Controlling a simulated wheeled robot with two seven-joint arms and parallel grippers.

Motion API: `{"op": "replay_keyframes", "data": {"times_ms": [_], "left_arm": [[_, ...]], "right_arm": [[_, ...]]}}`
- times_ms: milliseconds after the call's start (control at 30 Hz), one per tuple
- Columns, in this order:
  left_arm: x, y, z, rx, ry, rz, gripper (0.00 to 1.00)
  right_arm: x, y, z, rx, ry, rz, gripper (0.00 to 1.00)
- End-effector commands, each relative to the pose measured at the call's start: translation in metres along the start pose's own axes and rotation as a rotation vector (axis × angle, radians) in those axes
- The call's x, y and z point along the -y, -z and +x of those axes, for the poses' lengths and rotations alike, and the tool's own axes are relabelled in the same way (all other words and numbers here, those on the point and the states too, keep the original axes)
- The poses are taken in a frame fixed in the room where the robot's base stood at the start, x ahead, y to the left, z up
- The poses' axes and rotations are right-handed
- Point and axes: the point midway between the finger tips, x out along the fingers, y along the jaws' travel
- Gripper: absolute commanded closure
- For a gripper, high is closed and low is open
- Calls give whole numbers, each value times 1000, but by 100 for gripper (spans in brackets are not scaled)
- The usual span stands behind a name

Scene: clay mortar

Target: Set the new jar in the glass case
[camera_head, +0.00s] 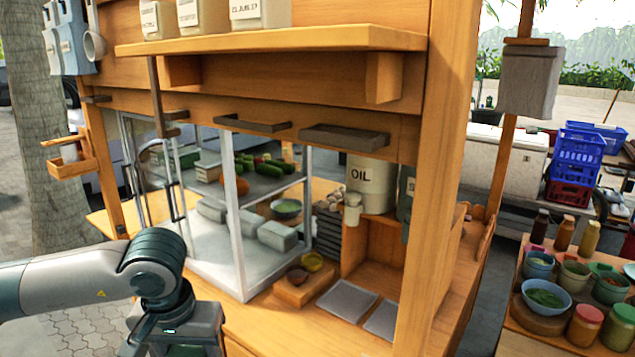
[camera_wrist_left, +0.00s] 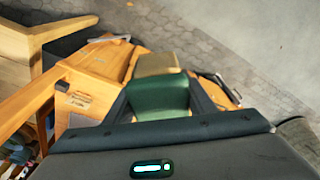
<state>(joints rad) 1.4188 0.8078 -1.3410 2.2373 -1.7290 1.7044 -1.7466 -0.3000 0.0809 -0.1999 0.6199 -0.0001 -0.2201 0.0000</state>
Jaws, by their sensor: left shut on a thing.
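The glass case (camera_head: 236,240) stands on the wooden stall counter in the head view, with a pale metal frame. Its upper shelf holds vegetables and its lower floor holds grey lidded tubs and a green bowl (camera_head: 286,208). My left arm comes in from the left, and its wrist is low in front of the case, outside it. In the left wrist view my left gripper (camera_wrist_left: 160,102) is shut on a green jar (camera_wrist_left: 158,92) with a tan end. In the head view the gripper's fingers are mostly cut off by the bottom edge. My right gripper is not in view.
A wooden post (camera_head: 437,180) rises right of the case. A shelf (camera_head: 270,39) overhangs the case. A side table with jars and bowls stands at far right.

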Motion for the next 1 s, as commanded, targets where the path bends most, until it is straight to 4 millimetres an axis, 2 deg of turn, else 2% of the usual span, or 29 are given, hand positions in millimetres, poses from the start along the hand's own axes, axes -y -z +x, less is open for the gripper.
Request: {"op": "replay_keyframes", "data": {"times_ms": [667, 867, 1000], "left_arm": [[0, -1, 3, 0, 0, 0, 80], [0, -9, 27, 5, 2, 2, 80], [1, -22, 59, 8, 4, 3, 80]], "right_arm": [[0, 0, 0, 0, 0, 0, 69], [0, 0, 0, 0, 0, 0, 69], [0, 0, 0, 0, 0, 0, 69]]}}
